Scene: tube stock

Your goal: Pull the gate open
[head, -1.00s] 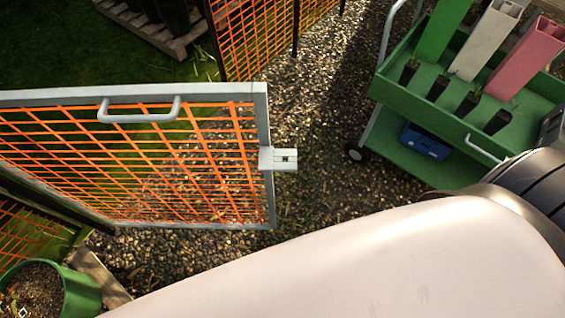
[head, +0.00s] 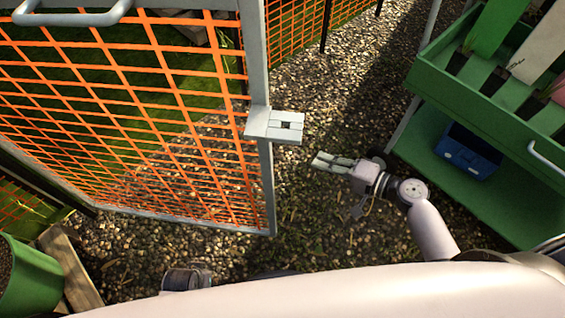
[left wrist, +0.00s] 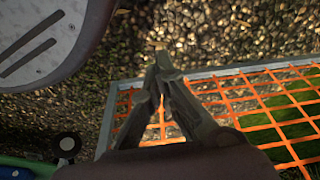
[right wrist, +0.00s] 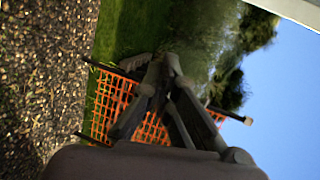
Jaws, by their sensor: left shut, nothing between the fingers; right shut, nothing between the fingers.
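The gate (head: 258,60) has a grey metal frame with orange mesh and stands ajar on the left of the head view. A pale latch block (head: 275,124) sits on its free edge. A grey pull handle (head: 75,17) shows at the top left, partly cut off. My right gripper (head: 322,159) is shut and empty, just right of the gate's free edge and apart from it. It also shows in the right wrist view (right wrist: 166,58). My left gripper (left wrist: 162,58) is shut and empty in the left wrist view, with the gate's frame and mesh beyond it.
A green cart (head: 430,150) with planters and a blue box (head: 468,152) stands at the right, close to my right arm. A green pot (head: 30,285) and a wooden board (head: 70,270) are at the lower left. Gravel (head: 335,100) lies open between gate and cart.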

